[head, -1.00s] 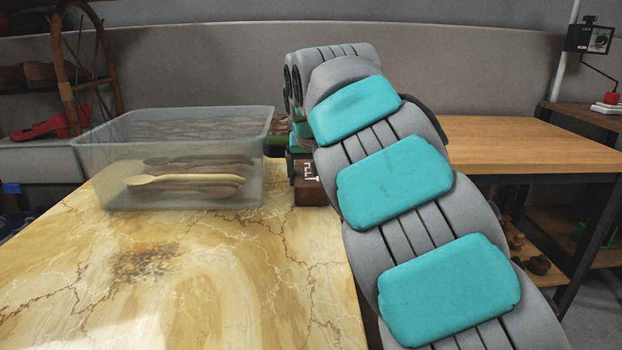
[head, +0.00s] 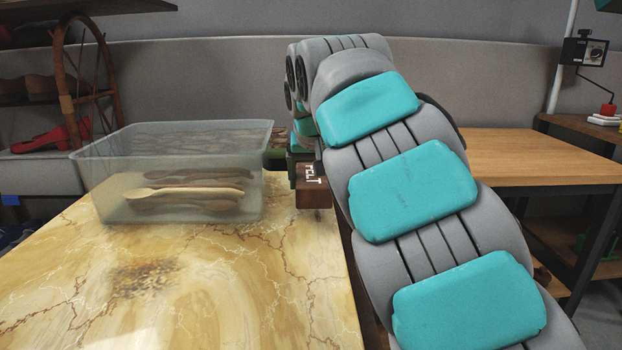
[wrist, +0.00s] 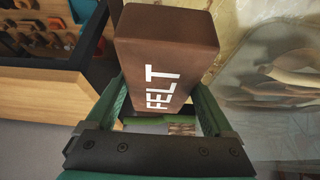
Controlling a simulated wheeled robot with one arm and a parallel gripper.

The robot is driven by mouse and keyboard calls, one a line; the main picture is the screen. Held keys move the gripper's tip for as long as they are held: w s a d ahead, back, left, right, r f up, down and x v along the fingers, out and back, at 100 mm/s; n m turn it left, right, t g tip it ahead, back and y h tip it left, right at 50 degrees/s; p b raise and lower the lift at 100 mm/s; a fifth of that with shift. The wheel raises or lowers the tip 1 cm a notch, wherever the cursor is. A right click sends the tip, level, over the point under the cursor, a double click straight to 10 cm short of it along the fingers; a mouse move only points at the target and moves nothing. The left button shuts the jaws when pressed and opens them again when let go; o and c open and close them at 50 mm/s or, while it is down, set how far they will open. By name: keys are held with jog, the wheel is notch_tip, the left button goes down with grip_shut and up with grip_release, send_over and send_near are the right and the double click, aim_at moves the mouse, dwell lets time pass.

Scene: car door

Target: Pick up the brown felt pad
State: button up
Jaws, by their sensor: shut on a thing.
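The brown felt pad (head: 314,188) is a thick brown block with white "FELT" lettering. In the head view it is at the table's far right corner, partly hidden by my arm. It fills the upper middle of the wrist view (wrist: 165,45). My gripper (wrist: 160,98) is shut on the pad, with one green finger along each side. In the head view the green gripper (head: 302,135) is mostly hidden behind my grey and teal arm. I cannot tell for sure whether the pad's underside is clear of the table.
A clear plastic bin (head: 180,170) with several wooden spoons stands on the marbled table (head: 230,290), left of the pad. A wooden workbench (head: 535,158) stands to the right, beyond a gap. The front of the table is clear.

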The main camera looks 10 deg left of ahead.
jog(key=s+d, duration=0.2)
jog(key=s, duration=0.2)
jog(key=s+d+r, duration=0.1)
jog(key=s+d, duration=0.1)
jog(key=s, duration=0.2)
jog(key=s+d, duration=0.3)
jog(key=s, duration=0.1)
jog(key=shift+s+r+b, duration=0.15)
jog(key=shift+r+b, duration=0.05)
jog(key=shift+b, duration=0.2)
jog(key=o, duration=0.8)
jog(key=c, duration=0.6)
jog(key=shift+d, duration=0.1)
